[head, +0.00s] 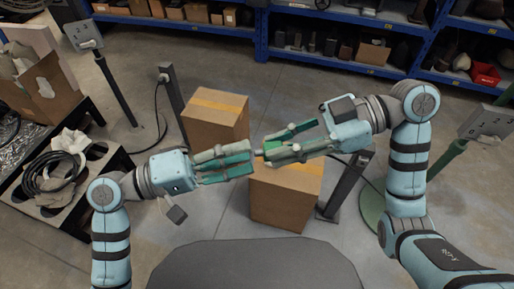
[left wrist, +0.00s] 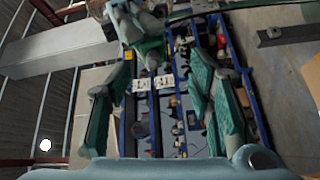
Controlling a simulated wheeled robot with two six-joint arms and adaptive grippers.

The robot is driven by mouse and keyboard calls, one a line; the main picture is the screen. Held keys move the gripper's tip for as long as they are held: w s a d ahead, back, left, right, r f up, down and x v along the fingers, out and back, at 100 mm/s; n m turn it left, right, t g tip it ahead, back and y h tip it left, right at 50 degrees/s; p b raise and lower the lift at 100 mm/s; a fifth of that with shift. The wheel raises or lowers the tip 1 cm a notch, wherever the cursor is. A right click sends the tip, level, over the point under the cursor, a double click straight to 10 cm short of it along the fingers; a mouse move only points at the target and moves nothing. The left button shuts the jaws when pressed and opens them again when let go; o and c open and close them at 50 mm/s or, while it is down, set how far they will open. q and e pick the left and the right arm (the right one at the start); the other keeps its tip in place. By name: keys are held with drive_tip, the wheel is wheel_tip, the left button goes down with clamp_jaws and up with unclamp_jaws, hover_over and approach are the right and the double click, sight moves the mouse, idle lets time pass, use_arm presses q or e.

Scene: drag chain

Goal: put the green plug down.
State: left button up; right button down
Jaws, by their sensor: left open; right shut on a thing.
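My left gripper (head: 249,160) is open and empty, with its fingers pointing right toward the right gripper. Its two green-padded fingers stand apart in the left wrist view (left wrist: 160,105), with nothing between them. My right gripper (head: 272,146) points left and is shut on the green plug. Only a small grey end of the plug (head: 261,153) seems to show at the fingertips; the fingers hide the rest. The two grippers' tips are close together above the cardboard boxes. The right gripper also shows at the top of the left wrist view (left wrist: 140,30).
Two cardboard boxes (head: 213,118) (head: 285,205) stand on the floor below the grippers. Dark posts (head: 172,100) (head: 344,188) stand beside them. A table with a coiled black cable (head: 48,175) is at left. Blue shelves (head: 330,62) line the back. Open floor lies between.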

sight(260, 152)
use_arm(q)
drive_tip(key=x, duration=0.4)
drive_tip(key=shift+w+d, duration=0.1)
drive_tip(key=shift+d, duration=0.2)
drive_tip(key=shift+f, duration=0.1)
clamp_jaws()
use_arm(e)
drive_tip(key=shift+r, duration=0.1)
drive_tip(key=c, duration=1.3)
unclamp_jaws()
use_arm(q)
drive_tip(key=shift+a, duration=0.1)
